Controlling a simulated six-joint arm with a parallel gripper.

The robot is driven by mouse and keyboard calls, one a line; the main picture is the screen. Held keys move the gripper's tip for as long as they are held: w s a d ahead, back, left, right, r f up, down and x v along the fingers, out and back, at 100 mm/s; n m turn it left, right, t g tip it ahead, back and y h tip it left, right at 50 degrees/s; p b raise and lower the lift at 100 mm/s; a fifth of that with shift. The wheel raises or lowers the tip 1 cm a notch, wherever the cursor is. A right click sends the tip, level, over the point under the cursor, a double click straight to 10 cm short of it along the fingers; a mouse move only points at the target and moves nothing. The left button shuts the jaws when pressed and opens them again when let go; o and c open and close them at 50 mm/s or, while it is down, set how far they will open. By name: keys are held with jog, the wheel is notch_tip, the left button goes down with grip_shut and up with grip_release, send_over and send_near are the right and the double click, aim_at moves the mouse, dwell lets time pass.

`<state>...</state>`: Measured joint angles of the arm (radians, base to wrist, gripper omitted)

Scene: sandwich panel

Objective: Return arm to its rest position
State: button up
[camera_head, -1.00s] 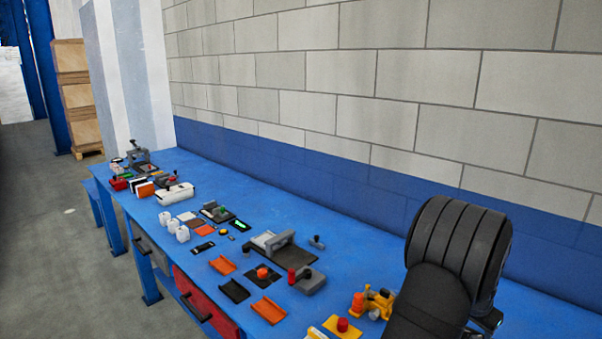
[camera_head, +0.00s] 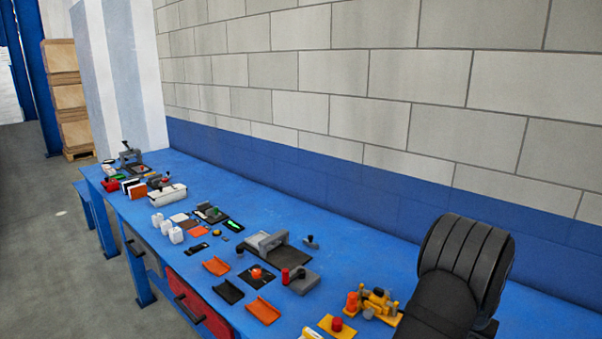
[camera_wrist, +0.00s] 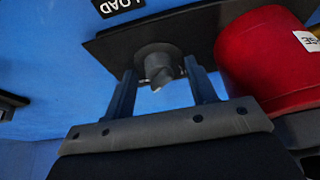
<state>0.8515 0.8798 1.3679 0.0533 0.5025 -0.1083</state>
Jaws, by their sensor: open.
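My gripper (camera_wrist: 162,92) shows in the wrist view with its two dark fingers apart. A grey round knob-like part (camera_wrist: 158,62) on a dark plate (camera_wrist: 200,28) shows beyond and between the fingertips. I cannot tell whether the fingers touch it. In the head view my black arm link stands at the lower right, and the gripper is not visible there.
A red cylinder (camera_wrist: 262,55) stands close right of the fingers. The blue bench (camera_head: 330,225) holds several fixtures, including a grey one (camera_head: 275,248) and a yellow one (camera_head: 375,303). A block wall (camera_head: 400,85) runs behind. Its far side is mostly bare.

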jog(key=shift+d+n+t+y, duration=0.1)
jog(key=shift+n+t+y, duration=0.5)
jog(key=shift+n, duration=1.5)
jog(key=shift+r, duration=0.2)
jog(key=shift+v, duration=1.5)
